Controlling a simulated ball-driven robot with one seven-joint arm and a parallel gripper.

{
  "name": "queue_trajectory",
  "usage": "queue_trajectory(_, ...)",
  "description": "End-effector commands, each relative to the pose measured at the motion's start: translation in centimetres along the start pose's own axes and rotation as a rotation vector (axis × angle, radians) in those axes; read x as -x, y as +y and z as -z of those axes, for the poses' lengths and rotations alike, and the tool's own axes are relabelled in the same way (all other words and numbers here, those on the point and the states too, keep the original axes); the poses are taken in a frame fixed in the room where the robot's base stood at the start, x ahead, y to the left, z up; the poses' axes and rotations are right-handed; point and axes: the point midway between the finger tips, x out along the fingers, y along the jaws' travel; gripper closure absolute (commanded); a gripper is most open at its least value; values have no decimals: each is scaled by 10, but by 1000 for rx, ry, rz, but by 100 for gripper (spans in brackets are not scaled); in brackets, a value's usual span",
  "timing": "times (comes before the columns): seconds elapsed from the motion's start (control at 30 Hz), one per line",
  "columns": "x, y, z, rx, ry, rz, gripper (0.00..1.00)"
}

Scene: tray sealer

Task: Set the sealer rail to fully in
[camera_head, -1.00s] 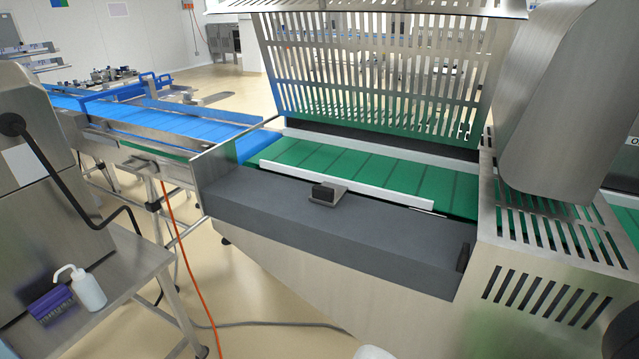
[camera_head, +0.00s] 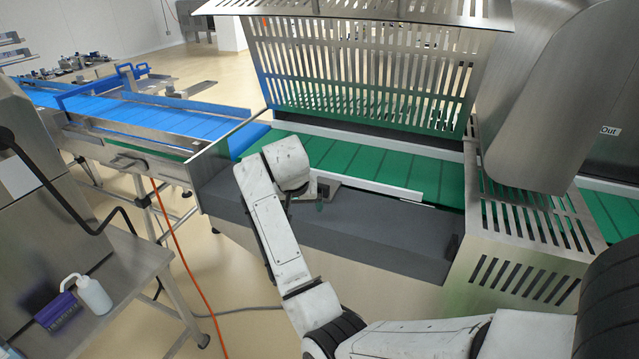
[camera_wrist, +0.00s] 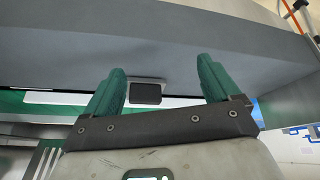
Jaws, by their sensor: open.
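The sealer rail (camera_head: 385,185) is a straight white bar along the near edge of the green conveyor belt, above a dark grey ledge. A metal bracket with a black block handle (camera_wrist: 145,94) is fixed at its near side. My gripper (camera_wrist: 160,66) has green fingers, spread open with nothing gripped. In the wrist view the handle appears between the two fingers, nearer the left one; I cannot tell whether anything touches. In the head view my wrist hides much of the handle and the rail's left end. The rail also shows in the wrist view (camera_wrist: 62,98).
The dark grey ledge (camera_head: 390,235) lies under and in front of my gripper. A slotted metal guard (camera_head: 370,70) stands raised behind the belt. A slotted metal housing (camera_head: 520,240) bounds the right. A steel table with a white bottle (camera_head: 93,296) is at left.

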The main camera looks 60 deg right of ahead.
Motion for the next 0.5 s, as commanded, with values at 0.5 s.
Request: queue_trajectory(0.5, 35, 38, 103, -356, -72, -104, 11)
